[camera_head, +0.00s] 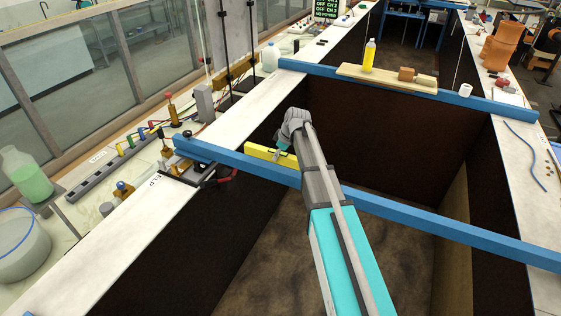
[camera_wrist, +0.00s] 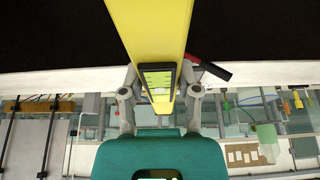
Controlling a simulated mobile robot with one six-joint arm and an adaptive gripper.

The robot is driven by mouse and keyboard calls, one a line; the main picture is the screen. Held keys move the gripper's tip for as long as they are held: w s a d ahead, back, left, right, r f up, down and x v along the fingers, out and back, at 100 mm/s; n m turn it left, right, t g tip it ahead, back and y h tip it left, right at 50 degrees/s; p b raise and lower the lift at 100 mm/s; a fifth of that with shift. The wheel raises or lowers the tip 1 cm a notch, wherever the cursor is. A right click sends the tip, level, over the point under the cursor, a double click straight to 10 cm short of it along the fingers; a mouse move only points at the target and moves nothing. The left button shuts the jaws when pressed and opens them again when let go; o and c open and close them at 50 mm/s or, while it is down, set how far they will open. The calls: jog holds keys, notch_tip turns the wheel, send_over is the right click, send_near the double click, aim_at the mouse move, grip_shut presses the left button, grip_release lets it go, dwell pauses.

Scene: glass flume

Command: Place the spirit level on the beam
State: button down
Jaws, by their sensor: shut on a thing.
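The yellow spirit level (camera_head: 257,152) shows just behind and over the near blue beam (camera_head: 410,212), toward the beam's left end. Its long side runs roughly along the beam; I cannot tell whether it touches it. My gripper (camera_head: 284,145) is shut on the level, reaching over the beam from the near side. In the wrist view the level (camera_wrist: 150,30) runs from the top edge down between the two fingers of my gripper (camera_wrist: 159,76), with its green vial (camera_wrist: 158,80) showing. My arm hides part of the beam's middle.
A second blue beam (camera_head: 460,99) crosses farther back, carrying a wooden board (camera_head: 350,73) with a yellow bottle (camera_head: 369,56) and blocks. Pale ledges flank the dark open flume.

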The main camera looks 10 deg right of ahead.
aim_at(278, 161)
jog(key=shift+w+d+f+b, duration=0.15)
jog(key=shift+w+f+b, duration=0.25)
jog(key=shift+f+b, duration=1.5)
jog(key=shift+f, duration=0.1)
jog(key=shift+c, duration=1.6)
grip_release()
jog(key=shift+s, duration=0.1)
jog(key=shift+r, duration=0.1)
jog(key=p+v, duration=0.3)
jog(key=shift+r, duration=0.3)
jog(key=p+v, duration=0.8)
jog(key=shift+d+r, duration=0.1)
jog(key=shift+r, duration=0.05)
